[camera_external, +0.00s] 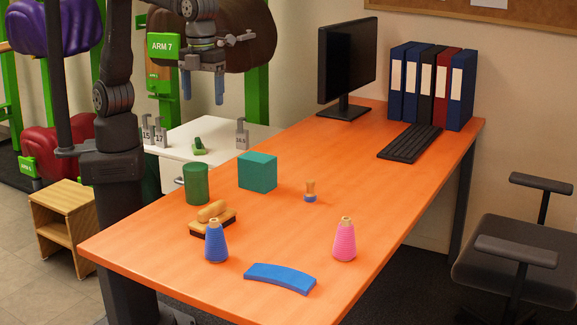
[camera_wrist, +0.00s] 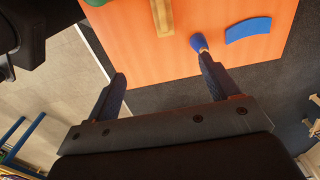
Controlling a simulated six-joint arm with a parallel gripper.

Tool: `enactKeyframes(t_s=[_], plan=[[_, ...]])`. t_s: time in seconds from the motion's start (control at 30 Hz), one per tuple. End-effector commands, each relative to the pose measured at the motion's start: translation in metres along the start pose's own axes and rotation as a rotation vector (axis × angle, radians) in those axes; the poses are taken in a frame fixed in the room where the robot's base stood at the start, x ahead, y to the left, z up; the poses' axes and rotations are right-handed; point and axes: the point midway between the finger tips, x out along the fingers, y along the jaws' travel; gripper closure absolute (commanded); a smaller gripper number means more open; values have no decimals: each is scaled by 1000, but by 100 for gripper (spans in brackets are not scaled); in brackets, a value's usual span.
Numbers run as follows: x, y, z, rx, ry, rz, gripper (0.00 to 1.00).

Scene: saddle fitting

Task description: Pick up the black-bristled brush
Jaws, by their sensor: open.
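The black-bristled brush (camera_external: 205,224) lies on the orange table near its left edge, with a light wooden back, a rounded wooden handle on top and dark bristles below. In the wrist view the brush's wooden top (camera_wrist: 162,16) shows at the upper edge, partly cut off by the frame. My gripper (camera_external: 205,93) is open and empty, with blue fingers pointing down, high above the table and apart from the brush. In the wrist view my gripper (camera_wrist: 163,69) has its fingers spread wide, with the table edge and floor between them.
A blue cone spool (camera_external: 216,243) stands close in front of the brush, and a green cylinder (camera_external: 196,184) behind it. A teal box (camera_external: 257,172), a small blue-bristled brush (camera_external: 310,191), a pink spool (camera_external: 345,240) and a blue curved piece (camera_external: 280,278) are also on the table.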

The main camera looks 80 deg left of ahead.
Motion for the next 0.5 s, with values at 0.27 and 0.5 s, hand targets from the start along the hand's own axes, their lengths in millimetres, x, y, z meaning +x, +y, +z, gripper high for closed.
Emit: enactKeyframes(t_s=[0.27, 0.5], plan=[[49, -6, 13, 34, 102, 44, 20], [142, -12, 44, 57, 335, 39, 20]])
